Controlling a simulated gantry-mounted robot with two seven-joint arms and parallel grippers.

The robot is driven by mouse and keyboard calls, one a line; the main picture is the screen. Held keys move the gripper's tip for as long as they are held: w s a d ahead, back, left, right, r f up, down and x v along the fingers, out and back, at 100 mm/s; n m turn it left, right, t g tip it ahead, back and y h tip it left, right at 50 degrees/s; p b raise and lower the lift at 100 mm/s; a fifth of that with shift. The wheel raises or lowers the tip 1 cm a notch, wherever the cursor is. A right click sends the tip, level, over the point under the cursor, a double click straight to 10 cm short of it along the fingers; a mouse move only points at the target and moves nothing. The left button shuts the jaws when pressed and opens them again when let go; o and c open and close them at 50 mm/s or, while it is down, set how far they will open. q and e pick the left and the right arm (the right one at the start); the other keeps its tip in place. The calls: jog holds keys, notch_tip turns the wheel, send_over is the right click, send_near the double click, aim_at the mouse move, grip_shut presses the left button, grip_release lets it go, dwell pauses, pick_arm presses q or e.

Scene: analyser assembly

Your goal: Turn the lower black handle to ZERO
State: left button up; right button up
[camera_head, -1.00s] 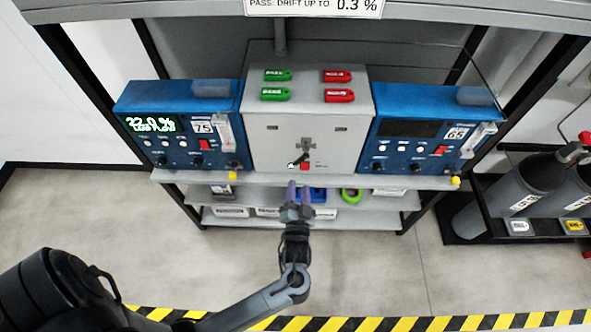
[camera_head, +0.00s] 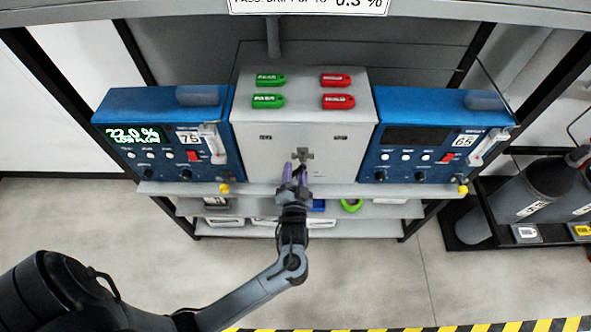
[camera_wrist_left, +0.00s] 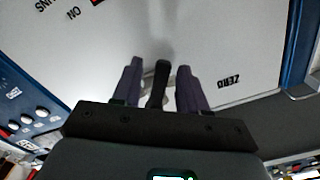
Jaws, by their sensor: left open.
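The lower black handle (camera_wrist_left: 158,85) shows in the left wrist view, standing between the two purple fingers of my left gripper (camera_wrist_left: 158,70). The fingers are apart, with a visible gap on each side of the handle. The ZERO label (camera_wrist_left: 229,81) reads upside down to the right of the handle. In the head view my left gripper (camera_head: 295,173) is at the lower front of the grey panel box (camera_head: 265,160), just below a small grey valve fitting (camera_head: 303,154). It hides most of the handle there. My right gripper is not in view.
Blue analysers stand left (camera_head: 160,105) and right (camera_head: 425,115) of the box. Green tags (camera_head: 268,101) and red tags (camera_head: 337,102) lie on its top. A shelf edge (camera_head: 350,190) runs below.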

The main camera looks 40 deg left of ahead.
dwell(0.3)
pick_arm(q)
grip_shut()
jog(key=shift+r+m+p, duration=0.2)
jog(key=shift+m+p, duration=0.1)
jog(key=shift+p, duration=0.45)
jog(key=m+p, duration=0.2)
jog(key=p, duration=0.1)
jog(key=r+m+p, duration=0.1)
jog(key=m+p, duration=0.1)
jog(key=p, duration=0.2)
jog(key=s+a+r+m+p, duration=0.1)
jog(key=m+p, duration=0.2)
jog(key=p, duration=0.1)
jog(key=shift+r, duration=0.1)
jog(key=shift+a+r+m+p, duration=0.1)
jog(key=shift+r+m+p, duration=0.05)
jog(key=shift+m+p, duration=0.65)
jog(key=shift+a+r+m+p, duration=0.1)
jog(key=shift+r+m+p, duration=0.05)
jog(key=shift+m+p, duration=0.65)
